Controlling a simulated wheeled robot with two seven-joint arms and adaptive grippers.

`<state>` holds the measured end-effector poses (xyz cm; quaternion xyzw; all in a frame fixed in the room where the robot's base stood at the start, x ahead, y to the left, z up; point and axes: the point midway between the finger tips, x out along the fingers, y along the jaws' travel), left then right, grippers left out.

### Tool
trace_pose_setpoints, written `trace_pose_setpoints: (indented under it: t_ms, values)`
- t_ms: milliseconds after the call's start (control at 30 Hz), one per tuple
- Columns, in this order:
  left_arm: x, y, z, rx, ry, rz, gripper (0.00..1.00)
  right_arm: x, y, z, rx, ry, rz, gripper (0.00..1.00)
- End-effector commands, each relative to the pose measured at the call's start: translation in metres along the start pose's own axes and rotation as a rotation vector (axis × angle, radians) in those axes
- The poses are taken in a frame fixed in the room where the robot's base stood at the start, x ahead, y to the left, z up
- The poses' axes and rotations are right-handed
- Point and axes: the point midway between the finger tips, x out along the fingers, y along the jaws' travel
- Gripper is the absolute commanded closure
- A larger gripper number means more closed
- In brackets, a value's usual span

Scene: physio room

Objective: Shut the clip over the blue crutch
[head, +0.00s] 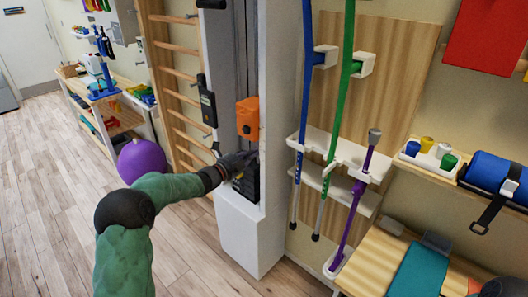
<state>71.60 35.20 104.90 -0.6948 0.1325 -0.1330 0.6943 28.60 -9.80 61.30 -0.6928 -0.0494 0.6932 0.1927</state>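The blue crutch (305,85) stands upright in the wall rack, its lower end passing through the white shelf (345,150). A white clip (328,56) sits by its upper shaft, mostly to the right of it. I cannot tell whether the clip is open or closed. My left gripper (246,160) is dark and well left of and below the clip, in front of the weight machine. Its fingers are small and dark against the machine, so their opening is unclear.
A green crutch (343,100) with its own white clip (363,65) and a purple cane (352,220) stand to the right. The weight machine's white column (277,100) rises just left of the rack. A bench with a teal mat (418,272) is at the lower right.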

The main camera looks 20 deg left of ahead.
Motion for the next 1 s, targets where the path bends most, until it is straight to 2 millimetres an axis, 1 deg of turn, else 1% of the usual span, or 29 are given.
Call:
trace_pose_setpoints:
  t_ms: [100, 233, 733, 800, 867, 967, 1000]
  values:
    - [-0.009, 0.0, 0.009, -0.001, -0.001, 0.001, 1.0, -0.004, -0.001, 0.0, 0.0, 0.0, 0.0, 0.6]
    - [-0.014, 0.0, 0.013, 0.0, 0.001, 0.0, 1.0, -0.005, -0.002, 0.0, 0.0, 0.0, 0.0, 0.6]
    - [-0.014, 0.001, 0.013, 0.0, 0.001, 0.001, 1.0, -0.004, -0.002, 0.0, 0.0, 0.0, 0.0, 0.6]
    - [-0.014, 0.003, 0.012, -0.01, 0.0, 0.003, 1.0, -0.004, -0.002, 0.0, 0.0, 0.0, 0.0, 0.6]
    - [-0.012, 0.012, 0.009, -0.047, -0.004, 0.013, 1.0, -0.004, -0.002, 0.0, 0.0, 0.0, 0.0, 0.6]
    - [-0.006, 0.044, -0.004, -0.188, -0.025, 0.052, 1.0, -0.004, -0.002, 0.0, 0.0, 0.0, 0.0, 0.6]
    - [-0.004, 0.062, -0.012, -0.271, -0.041, 0.076, 1.0, -0.004, -0.002, 0.0, 0.0, 0.0, 0.0, 0.6]
